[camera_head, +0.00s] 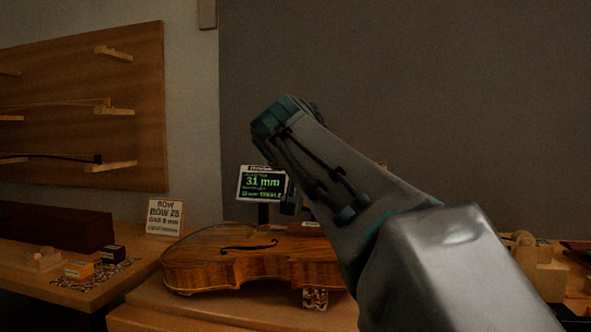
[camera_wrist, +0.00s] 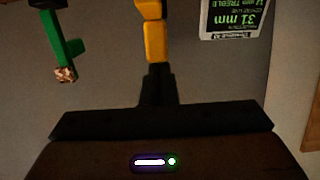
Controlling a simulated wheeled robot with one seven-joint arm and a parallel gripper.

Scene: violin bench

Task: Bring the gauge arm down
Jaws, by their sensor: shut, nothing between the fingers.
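The gauge's display (camera_head: 263,184) stands on a dark post behind the violin and reads 31 mm. It also shows upside down at the top right of the wrist view (camera_wrist: 234,18). A green bar with a short side branch and a speckled tip (camera_wrist: 56,40) hangs at the upper left of the wrist view; it looks like the gauge arm. My gripper (camera_wrist: 150,10) is shut and empty, its yellow fingers together to the right of the green bar and apart from it. In the head view my arm hides most of the gripper and the gauge.
A violin (camera_head: 225,262) lies on the bench, propped on a small speckled block (camera_head: 315,298). A bow card (camera_head: 164,217) and small boxes (camera_head: 113,254) stand at the left. A wooden rack (camera_head: 135,75) holds bows on the wall. Wooden parts lie at the right.

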